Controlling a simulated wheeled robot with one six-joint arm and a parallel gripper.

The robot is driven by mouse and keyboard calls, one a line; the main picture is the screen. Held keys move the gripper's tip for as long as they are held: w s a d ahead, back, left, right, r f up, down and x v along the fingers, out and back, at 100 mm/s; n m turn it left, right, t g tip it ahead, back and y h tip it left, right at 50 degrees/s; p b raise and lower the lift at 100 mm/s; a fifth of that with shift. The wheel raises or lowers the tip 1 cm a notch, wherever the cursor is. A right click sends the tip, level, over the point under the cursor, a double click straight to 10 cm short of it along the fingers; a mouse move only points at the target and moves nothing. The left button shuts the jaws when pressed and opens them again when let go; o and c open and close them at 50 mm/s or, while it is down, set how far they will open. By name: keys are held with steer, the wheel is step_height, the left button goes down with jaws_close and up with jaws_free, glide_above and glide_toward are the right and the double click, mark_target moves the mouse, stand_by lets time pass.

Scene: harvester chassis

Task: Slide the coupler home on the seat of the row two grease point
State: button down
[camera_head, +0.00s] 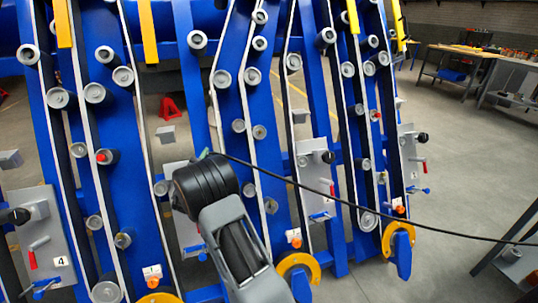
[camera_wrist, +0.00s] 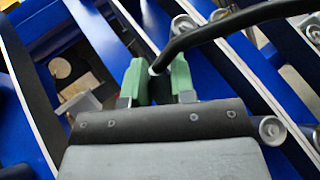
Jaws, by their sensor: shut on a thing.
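My gripper (camera_head: 205,154) is in front of the blue chassis, left of centre in the head view, mostly hidden by my own wrist. In the wrist view its green fingers (camera_wrist: 157,82) are closed around the end of a black hose (camera_wrist: 205,35). The hose (camera_head: 350,203) runs from the gripper down to the right edge of the head view. The coupler itself cannot be made out between the fingers. A grey plate (camera_head: 187,233) stands partly hidden behind my arm. I cannot tell which grease point belongs to row two, nor whether the coupler touches a seat.
Blue row frames with belts and grey rollers (camera_head: 222,78) crowd around the gripper. A grey plate marked 4 (camera_head: 45,225) is at left; another plate (camera_head: 314,165) with a red-tipped lever is right of centre. A workbench (camera_head: 465,62) stands far right, beyond open floor (camera_head: 450,170).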

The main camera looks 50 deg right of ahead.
steer(key=s+d+r+m+g+h+b, duration=0.2)
steer(key=s+d+r+m+g+b, duration=0.1)
steer(key=d, duration=0.6)
steer(key=s+d+r+m+g+h+b, duration=0.3)
steer(key=s+d+m+g+b, duration=0.3)
steer(key=d+b, duration=0.4)
steer(key=shift+s+d+r+m+g, duration=0.15)
steer(key=shift+s+r+m+g, duration=0.25)
steer(key=shift+s, duration=0.5)
steer(key=shift+f+b, duration=0.25)
steer(key=shift+b, duration=0.25)
steer(key=shift+w+d+f+p, duration=0.2)
steer(key=shift+w+d+f, duration=0.2)
steer(key=shift+w, duration=0.2)
steer(key=shift+w+d+f+p, duration=0.25)
steer(key=shift+w+f, duration=0.1)
steer(key=shift+w, duration=0.3)
steer(key=shift+w+d+f+p, duration=0.2)
steer(key=shift+w+d+f, duration=0.2)
steer(key=shift+w, duration=0.2)
steer(key=shift+w, duration=0.1)
steer(key=shift+s+a+r+b, duration=0.25)
steer(key=shift+s+b, duration=0.2)
steer(key=shift+b, duration=0.05)
steer(key=shift+s+a+r+b, duration=0.25)
steer(key=shift+s+b, duration=0.15)
steer(key=shift+b, duration=0.1)
steer(key=shift+w+d, duration=0.1)
